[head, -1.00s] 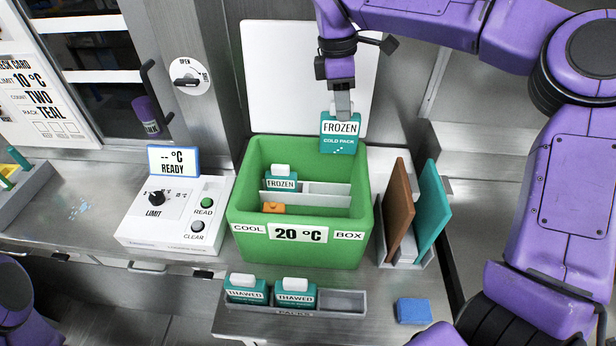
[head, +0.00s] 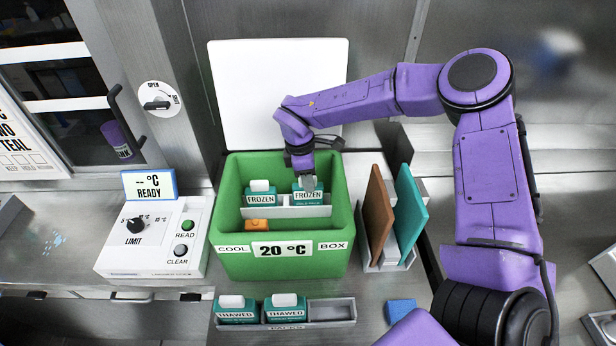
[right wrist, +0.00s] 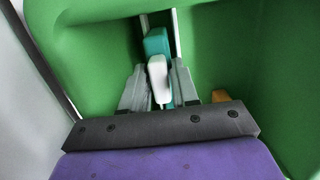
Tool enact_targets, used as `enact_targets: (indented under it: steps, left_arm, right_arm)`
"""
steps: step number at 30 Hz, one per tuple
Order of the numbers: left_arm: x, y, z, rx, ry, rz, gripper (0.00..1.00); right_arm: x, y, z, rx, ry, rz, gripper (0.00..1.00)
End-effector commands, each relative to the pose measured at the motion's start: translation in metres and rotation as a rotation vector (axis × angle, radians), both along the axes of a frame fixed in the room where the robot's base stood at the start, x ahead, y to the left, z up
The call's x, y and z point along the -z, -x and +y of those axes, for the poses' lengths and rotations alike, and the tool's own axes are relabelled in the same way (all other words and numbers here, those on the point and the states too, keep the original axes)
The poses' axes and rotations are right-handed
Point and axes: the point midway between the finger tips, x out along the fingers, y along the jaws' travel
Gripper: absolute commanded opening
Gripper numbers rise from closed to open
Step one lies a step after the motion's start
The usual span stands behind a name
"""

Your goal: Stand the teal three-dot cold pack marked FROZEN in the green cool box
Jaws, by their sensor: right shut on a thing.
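The teal cold pack marked FROZEN (head: 311,198) is upright inside the green cool box (head: 282,264), at the right of the back row. My right gripper (head: 307,184) reaches down into the box from above and is shut on the top of this pack. In the right wrist view the pack's white cap (right wrist: 158,76) is between the fingers, with teal (right wrist: 156,42) beyond it. Its dots cannot be made out now, and its base is hidden. Another teal FROZEN pack (head: 260,195) stands to its left in the box. My left gripper is not in view.
A white divider (head: 285,212) and an orange item (head: 257,225) are in the box. Brown (head: 377,215) and teal (head: 409,213) panels stand to its right. Two THAWED packs (head: 237,311) sit in a grey rack (head: 330,311) in front. A control box (head: 150,262) is to the left.

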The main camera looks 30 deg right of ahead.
Motion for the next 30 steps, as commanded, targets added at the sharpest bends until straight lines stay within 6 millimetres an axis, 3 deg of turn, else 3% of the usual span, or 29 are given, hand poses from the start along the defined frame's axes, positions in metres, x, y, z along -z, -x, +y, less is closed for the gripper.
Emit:
enact_targets:
  steps: [11, 12, 14, 15, 25, 30]
  left_arm:
    - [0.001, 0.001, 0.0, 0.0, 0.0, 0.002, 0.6]
    - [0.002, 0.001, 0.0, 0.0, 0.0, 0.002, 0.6]
    - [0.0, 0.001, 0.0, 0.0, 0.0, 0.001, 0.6]
    - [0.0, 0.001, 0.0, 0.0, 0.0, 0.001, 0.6]
    - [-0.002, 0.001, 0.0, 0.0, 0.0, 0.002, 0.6]
    - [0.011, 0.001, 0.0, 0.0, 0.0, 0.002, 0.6]
  right_arm:
    - [0.01, -0.001, -0.001, 0.0, 0.0, -0.005, 0.0]
    - [0.011, -0.001, -0.001, 0.001, 0.0, -0.004, 0.32]
    - [0.009, -0.001, -0.001, 0.0, 0.0, -0.004, 0.52]
    - [0.009, -0.001, -0.001, 0.0, 0.0, -0.004, 0.55]
    - [0.004, -0.001, -0.001, 0.0, 0.0, -0.005, 0.55]
    - [-0.029, -0.005, 0.004, 0.001, 0.0, -0.011, 0.55]
